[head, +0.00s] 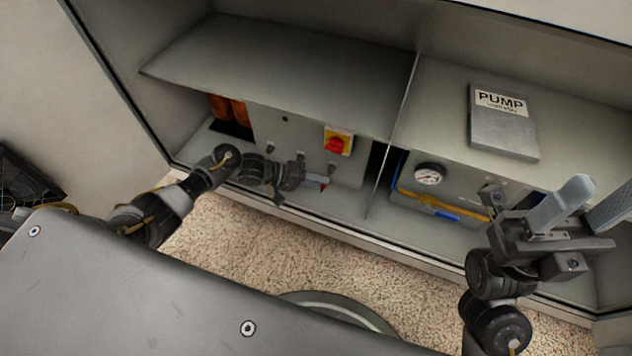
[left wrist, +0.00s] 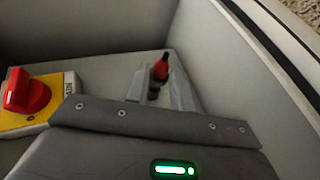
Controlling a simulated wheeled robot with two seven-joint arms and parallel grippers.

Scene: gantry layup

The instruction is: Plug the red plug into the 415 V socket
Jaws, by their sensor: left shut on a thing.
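My left gripper (head: 318,183) reaches into the lower left bay of the cabinet, below the panel with the red rotary switch. It is shut on the red plug (left wrist: 160,68), whose red end and dark body show between the two fingers in the left wrist view. I cannot make out a 415 V marking or the socket opening in either view. My right gripper (head: 588,205) is open and empty at the right, in front of the pump bay.
A red rotary switch on a yellow plate (head: 338,141) is on the panel; it also shows in the left wrist view (left wrist: 28,95). Orange cylinders (head: 228,110) stand left. A divider (head: 392,140) separates the bays. A gauge (head: 429,174) and PUMP box (head: 503,122) are right.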

